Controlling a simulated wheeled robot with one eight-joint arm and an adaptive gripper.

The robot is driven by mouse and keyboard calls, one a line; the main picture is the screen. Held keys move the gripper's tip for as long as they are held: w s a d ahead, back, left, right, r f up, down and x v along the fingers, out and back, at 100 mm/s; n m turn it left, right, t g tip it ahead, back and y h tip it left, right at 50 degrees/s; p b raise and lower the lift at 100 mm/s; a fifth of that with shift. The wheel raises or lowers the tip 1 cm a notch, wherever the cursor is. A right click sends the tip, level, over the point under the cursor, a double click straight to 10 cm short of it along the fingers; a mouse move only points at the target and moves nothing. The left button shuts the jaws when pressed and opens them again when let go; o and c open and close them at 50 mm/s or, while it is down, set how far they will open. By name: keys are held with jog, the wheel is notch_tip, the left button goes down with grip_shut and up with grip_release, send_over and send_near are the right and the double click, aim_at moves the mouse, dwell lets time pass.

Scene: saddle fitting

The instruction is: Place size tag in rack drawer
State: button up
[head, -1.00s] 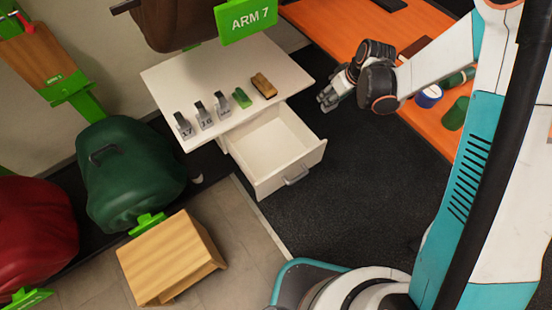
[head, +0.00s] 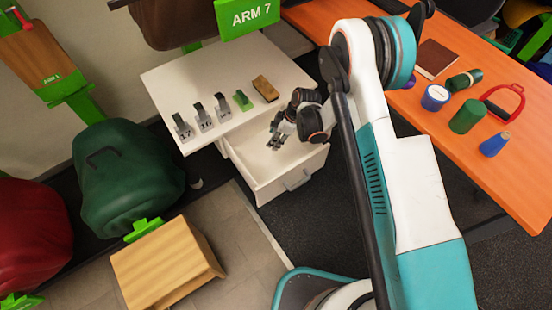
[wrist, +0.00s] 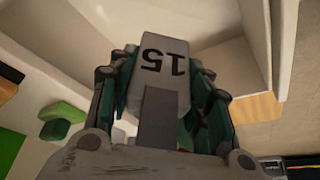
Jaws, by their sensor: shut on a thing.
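My gripper (head: 274,142) is over the open white rack drawer (head: 282,187), fingers pointing down toward its inside. In the wrist view the fingers are shut on a grey size tag (wrist: 165,65) marked 15, which reads upside down there. The tag is hard to make out in the head view. Pale drawer walls (wrist: 222,18) show beyond the tag in the wrist view. Whether the tag touches the drawer cannot be told. The visible drawer inside looks empty.
On the white rack top (head: 190,80) stand several grey numbered tags (head: 203,117), a green block (head: 242,100) and a brown brush-like block (head: 265,88). A wooden box (head: 165,262) stands at lower left. An orange bench (head: 500,190) is on the right.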

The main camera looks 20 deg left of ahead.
notch_tip(320, 180, down, 14)
jog(key=b, duration=0.4)
jog(key=o, duration=1.2)
jog(key=shift+r, duration=0.1)
jog(key=p+v, duration=0.3)
jog(key=v, duration=0.9)
jog(key=shift+p, duration=0.35)
